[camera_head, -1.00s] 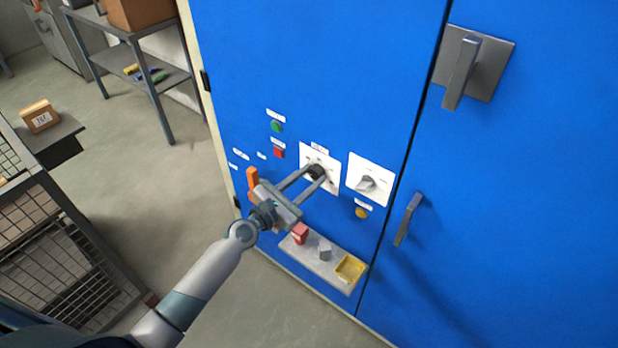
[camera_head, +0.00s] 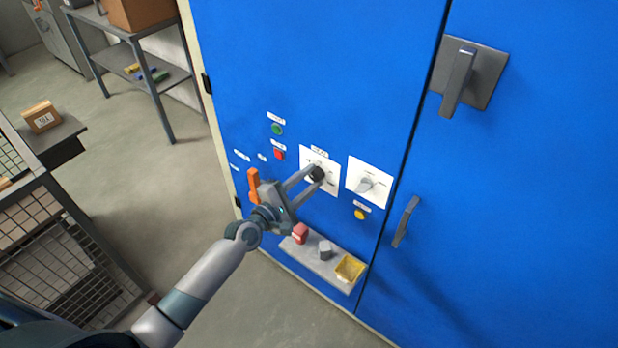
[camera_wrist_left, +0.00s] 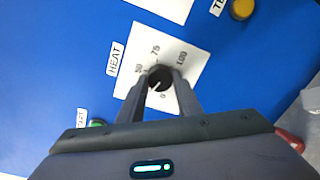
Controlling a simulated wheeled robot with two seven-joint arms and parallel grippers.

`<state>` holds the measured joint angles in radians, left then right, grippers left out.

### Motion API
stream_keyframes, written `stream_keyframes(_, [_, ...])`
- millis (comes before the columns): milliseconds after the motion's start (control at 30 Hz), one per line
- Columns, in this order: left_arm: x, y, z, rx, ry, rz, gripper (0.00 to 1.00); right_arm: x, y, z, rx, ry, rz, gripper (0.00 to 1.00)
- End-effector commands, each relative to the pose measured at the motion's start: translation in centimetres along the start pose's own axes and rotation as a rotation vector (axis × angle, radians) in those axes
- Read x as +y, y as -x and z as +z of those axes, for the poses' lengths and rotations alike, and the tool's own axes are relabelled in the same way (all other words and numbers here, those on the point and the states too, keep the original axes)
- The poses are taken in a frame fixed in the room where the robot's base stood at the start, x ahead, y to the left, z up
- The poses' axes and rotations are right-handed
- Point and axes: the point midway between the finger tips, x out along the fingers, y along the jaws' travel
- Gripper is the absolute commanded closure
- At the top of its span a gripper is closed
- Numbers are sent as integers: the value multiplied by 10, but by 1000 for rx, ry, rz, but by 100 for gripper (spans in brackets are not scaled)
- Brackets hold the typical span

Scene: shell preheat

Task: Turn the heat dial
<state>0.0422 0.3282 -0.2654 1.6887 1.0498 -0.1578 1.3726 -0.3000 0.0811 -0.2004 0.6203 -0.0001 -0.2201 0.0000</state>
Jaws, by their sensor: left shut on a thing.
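The heat dial (camera_head: 317,173) is a round black knob on a white scale plate on the blue cabinet front. In the left wrist view the dial (camera_wrist_left: 159,77) sits under a HEAT label (camera_wrist_left: 117,58), with 75 and 100 readable on its scale. A short white mark shows on the knob; which value it points to is hard to tell. My left gripper (camera_head: 318,176) is shut on the dial, one finger on each side. It also shows in the left wrist view (camera_wrist_left: 158,82). My right gripper is not in view.
A second white plate with a grey knob (camera_head: 366,184) is just right of the dial. An orange handle (camera_head: 253,185) is left of my gripper. A shelf (camera_head: 310,262) with small items juts out below. Green (camera_head: 277,129) and red (camera_head: 279,154) buttons are up left.

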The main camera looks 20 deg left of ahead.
Motion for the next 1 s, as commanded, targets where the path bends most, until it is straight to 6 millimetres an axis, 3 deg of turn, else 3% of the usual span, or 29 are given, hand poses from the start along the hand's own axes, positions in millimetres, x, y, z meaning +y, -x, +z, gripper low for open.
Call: stream_keyframes(1000, [-1,0,3,64,-964,-16,91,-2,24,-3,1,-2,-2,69])
